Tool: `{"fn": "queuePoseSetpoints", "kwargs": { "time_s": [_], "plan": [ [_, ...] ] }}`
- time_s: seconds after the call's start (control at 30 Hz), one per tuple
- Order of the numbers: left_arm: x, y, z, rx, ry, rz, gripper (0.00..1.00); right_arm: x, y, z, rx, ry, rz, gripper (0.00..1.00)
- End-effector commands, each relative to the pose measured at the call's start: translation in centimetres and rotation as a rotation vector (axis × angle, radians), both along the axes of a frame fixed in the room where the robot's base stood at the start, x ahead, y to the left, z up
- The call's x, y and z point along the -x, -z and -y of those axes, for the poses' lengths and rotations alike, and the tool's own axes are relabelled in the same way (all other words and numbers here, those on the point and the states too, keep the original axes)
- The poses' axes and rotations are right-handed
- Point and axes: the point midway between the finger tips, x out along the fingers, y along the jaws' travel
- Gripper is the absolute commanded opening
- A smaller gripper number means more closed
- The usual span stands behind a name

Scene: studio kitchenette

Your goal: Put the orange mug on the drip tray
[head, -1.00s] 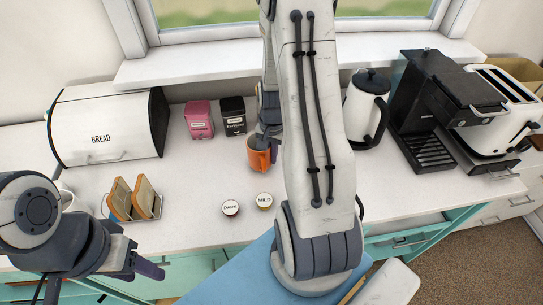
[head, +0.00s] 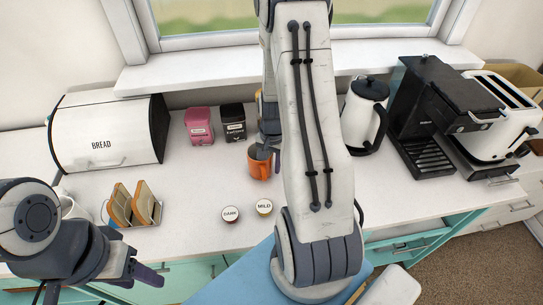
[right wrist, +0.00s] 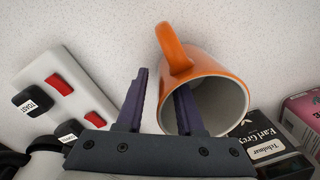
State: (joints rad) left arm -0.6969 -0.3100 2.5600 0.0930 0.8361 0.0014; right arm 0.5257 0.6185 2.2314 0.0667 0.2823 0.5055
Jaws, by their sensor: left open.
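The orange mug (head: 258,168) stands on the white counter, left of my right arm. In the right wrist view the mug (right wrist: 172,48) shows its handle and its pale open mouth. My right gripper (right wrist: 163,80) is open, with one finger at the mug's mouth, seemingly inside, and the other outside. A gap shows between the fingers, with the mug's wall between them. In the head view my right gripper (head: 269,148) is partly hidden by my arm. The black drip tray (head: 428,158) is at the coffee machine's base, empty. My left gripper (head: 100,283) is open and empty at the lower left.
The coffee machine (head: 440,95) stands beside a toaster (head: 510,100). A white kettle (head: 362,115) stands between my right arm and the machine. Pink (head: 199,126) and black (head: 233,122) tea boxes are behind the mug. DARK (head: 230,214) and MILD (head: 264,207) discs lie in front.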

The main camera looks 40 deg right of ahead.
Motion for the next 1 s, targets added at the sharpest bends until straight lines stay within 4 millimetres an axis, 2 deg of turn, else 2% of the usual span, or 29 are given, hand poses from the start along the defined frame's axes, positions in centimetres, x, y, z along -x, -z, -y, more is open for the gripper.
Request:
{"fn": "queuePoseSetpoints", "kwargs": {
  "time_s": [0.17,0.4,0.6,0.73,0.9,1.0],
  "plan": [
    [0.0,0.5,0.0,0.0,0.0,0.0,0.5,-0.1,-2.4,0.1,0.004,0.0,0.007,0.36],
    [0.0,1.2,0.0,0.0,0.0,0.0,0.5,0.0,-7.6,0.2,0.005,0.0,0.008,0.36],
    [0.0,1.5,0.0,0.0,0.001,0.0,0.5,0.1,-10.8,0.2,0.002,0.0,0.004,0.36],
    [0.0,1.6,0.0,0.0,0.001,0.0,0.5,0.2,-11.8,0.2,0.001,0.0,0.002,0.36],
    [0.0,1.6,0.0,0.0,0.001,0.0,0.5,0.2,-12.0,0.1,0.0,-0.001,0.0,0.36],
    [0.0,1.5,0.0,0.0,0.001,0.0,0.5,-0.1,-12.3,-1.0,0.001,-0.045,0.003,0.36]
  ]
}}
